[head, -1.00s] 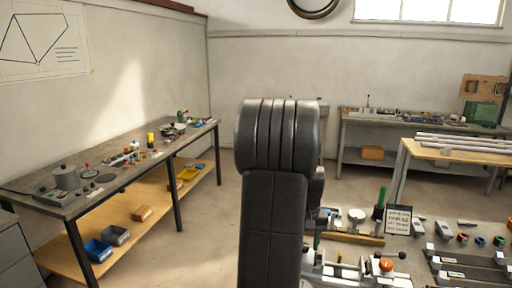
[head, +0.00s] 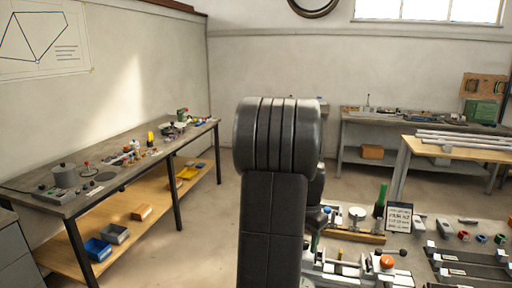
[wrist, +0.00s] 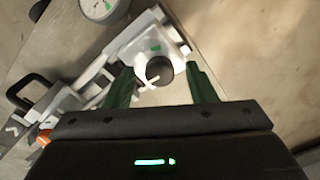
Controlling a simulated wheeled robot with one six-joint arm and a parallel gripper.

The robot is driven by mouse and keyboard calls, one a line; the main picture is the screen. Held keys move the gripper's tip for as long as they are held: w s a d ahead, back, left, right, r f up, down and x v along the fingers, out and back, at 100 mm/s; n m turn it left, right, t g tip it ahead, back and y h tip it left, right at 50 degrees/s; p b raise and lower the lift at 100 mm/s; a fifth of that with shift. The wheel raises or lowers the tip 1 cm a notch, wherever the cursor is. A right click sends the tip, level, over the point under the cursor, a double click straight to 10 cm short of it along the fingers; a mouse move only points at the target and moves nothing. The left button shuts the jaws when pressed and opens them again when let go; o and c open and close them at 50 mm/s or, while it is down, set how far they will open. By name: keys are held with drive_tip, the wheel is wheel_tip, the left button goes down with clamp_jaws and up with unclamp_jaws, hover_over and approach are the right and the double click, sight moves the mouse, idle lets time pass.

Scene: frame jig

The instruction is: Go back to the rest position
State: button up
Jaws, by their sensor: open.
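My gripper (wrist: 160,76) shows in the wrist view as two green fingers standing apart, with nothing held between them. Beyond the fingers is a pale grey clamp-like fixture (wrist: 143,42) with a dark round knob; I cannot tell how far below it lies. In the head view my dark arm stands upright in the middle and hides my gripper. The light frame jig (head: 355,271) with an orange knob (head: 386,262) sits on the near bench, partly behind my arm.
The near bench also holds a small sign (head: 398,218), a green-handled tool (head: 381,200) and dark rails (head: 470,268). A round dial (wrist: 98,8) is at the wrist view's top. A long workbench (head: 50,207) stands left; the floor between is clear.

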drive_tip(key=m+b, duration=0.1)
drive_tip(key=m, duration=0.4)
drive_tip(key=shift+m, duration=0.3)
idle(0.4)
